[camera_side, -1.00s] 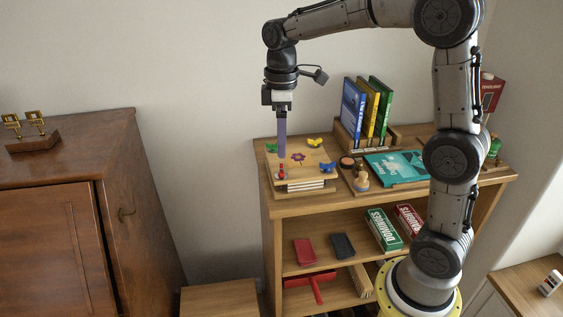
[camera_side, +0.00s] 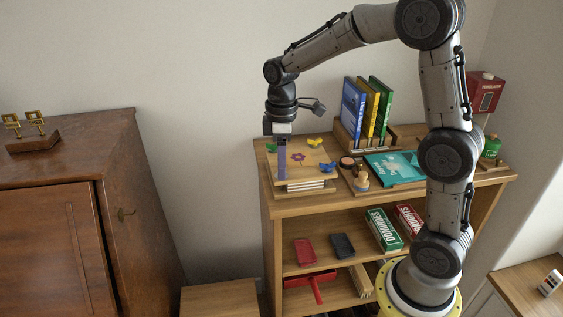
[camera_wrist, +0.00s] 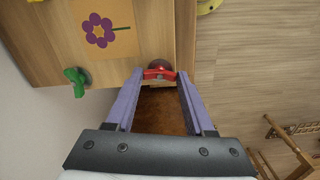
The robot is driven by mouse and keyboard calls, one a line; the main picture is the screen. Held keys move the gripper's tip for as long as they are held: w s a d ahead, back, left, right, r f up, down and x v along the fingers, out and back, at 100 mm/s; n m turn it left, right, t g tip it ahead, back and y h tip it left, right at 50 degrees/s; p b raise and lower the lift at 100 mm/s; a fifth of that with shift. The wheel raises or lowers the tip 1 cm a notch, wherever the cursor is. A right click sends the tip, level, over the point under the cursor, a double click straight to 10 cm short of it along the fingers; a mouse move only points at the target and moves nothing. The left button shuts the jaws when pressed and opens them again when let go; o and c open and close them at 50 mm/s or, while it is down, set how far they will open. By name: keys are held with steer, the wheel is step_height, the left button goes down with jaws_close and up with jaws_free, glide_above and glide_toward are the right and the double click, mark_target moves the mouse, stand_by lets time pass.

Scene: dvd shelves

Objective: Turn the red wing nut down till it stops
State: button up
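The flower press (camera_side: 312,158) is a wooden board with a purple flower picture, on top of the shelf unit. The red wing nut (camera_wrist: 160,74) is at its edge in the wrist view; in the side view my fingers hide it. My gripper (camera_side: 282,179) points straight down at the press's front left corner. In the wrist view my gripper (camera_wrist: 159,75) is open, with one purple finger on each side of the red wing nut. Gaps to the wings look small; I cannot tell whether either finger touches. The wings lie roughly crosswise between the fingertips.
A green wing nut (camera_side: 271,148), a yellow one (camera_side: 314,142) and a blue one (camera_side: 327,168) sit on the press's other corners.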

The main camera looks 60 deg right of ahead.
jaws_close()
steer(key=shift+m, duration=0.4)
steer(key=m, duration=0.3)
steer(key=shift+m, duration=0.4)
steer(key=m, duration=0.4)
steer(key=shift+m, duration=0.3)
steer(key=m, duration=0.4)
steer(key=shift+w, duration=0.1)
steer(key=m, duration=0.4)
steer(key=shift+m, duration=0.4)
steer(key=o, duration=0.6)
jaws_free()
steer(key=shift+c, duration=0.2)
